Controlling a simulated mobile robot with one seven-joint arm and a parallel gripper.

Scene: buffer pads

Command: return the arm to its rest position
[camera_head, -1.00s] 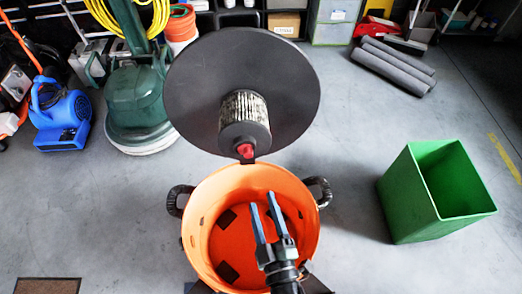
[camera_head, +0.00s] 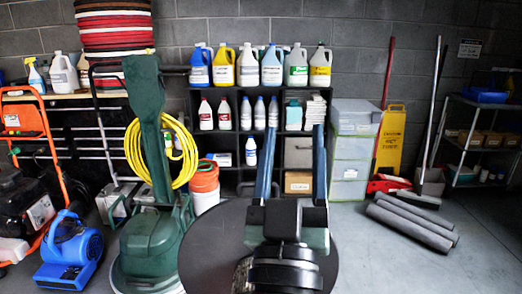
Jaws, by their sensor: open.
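My gripper (camera_head: 291,165) is in the lower middle of the head view, raised and pointing away from me toward the back shelf. Its two blue-grey fingers stand apart with nothing between them, so it is open and empty. My wrist, black and ribbed, fills the bottom middle below it. A large dark round disc (camera_head: 215,240) shows behind and below the gripper, partly covered by it.
A green floor machine (camera_head: 152,235) stands at left, beside a blue blower (camera_head: 68,250). A black shelf (camera_head: 228,145) with several bottles lines the back wall. Grey rolls (camera_head: 410,224) lie on the floor at right. Open floor (camera_head: 440,272) shows at lower right.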

